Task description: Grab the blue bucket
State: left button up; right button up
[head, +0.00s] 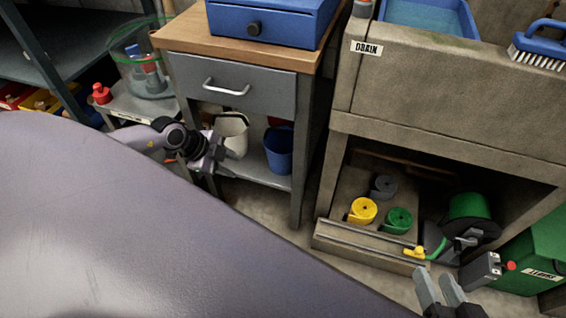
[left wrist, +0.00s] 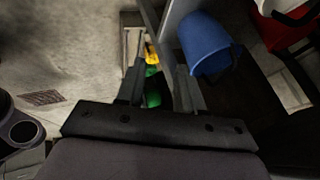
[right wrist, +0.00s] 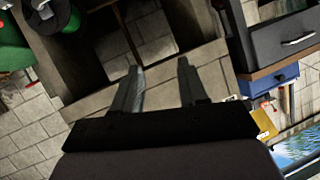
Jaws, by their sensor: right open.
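The blue bucket (head: 279,151) stands on the lower shelf of the wooden-topped cabinet, right of a white bucket (head: 233,134). The blue bucket also shows in the left wrist view (left wrist: 205,42), to the right of the fingers and tilted by the camera angle. My left gripper (head: 216,153) is at the front of the shelf, before the white bucket and left of the blue one. In the left wrist view its fingers (left wrist: 158,78) stand apart with nothing held. My right gripper (head: 440,288) is open and empty, low at the right; its fingers (right wrist: 158,85) show apart.
The cabinet leg (head: 302,150) stands just right of the blue bucket, and the drawer (head: 240,90) hangs above. A concrete sink unit (head: 430,100) with rolled yellow (head: 362,211) and green (head: 398,220) hoses is to the right. A green bin (head: 530,262) stands far right.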

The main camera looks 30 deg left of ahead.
pick_arm(q)
jog(key=a, duration=0.1)
jog(key=b, duration=0.4)
send_near(278, 155)
jog(key=d+x, duration=0.1)
jog(key=x, duration=0.2)
jog(key=shift+y, duration=0.3)
jog(key=b+x, duration=0.3)
jog(key=x, duration=0.1)
jog(key=shift+a+f, duration=0.1)
jog(key=shift+a, duration=0.2)
jog(key=shift+w+d, duration=0.1)
jog(key=shift+w, duration=0.05)
pick_arm(e)
jog(key=shift+s+d+f+n+t, duration=0.1)
jog(key=shift+d+f+n+t, duration=0.45)
jog(key=shift+t, duration=0.35)
pick_arm(q)
jog(key=shift+c, duration=0.4)
pick_arm(e)
jog(key=shift+a+r, duration=0.1)
jog(key=shift+r, duration=0.05)
pick_arm(q)
grip_shut()
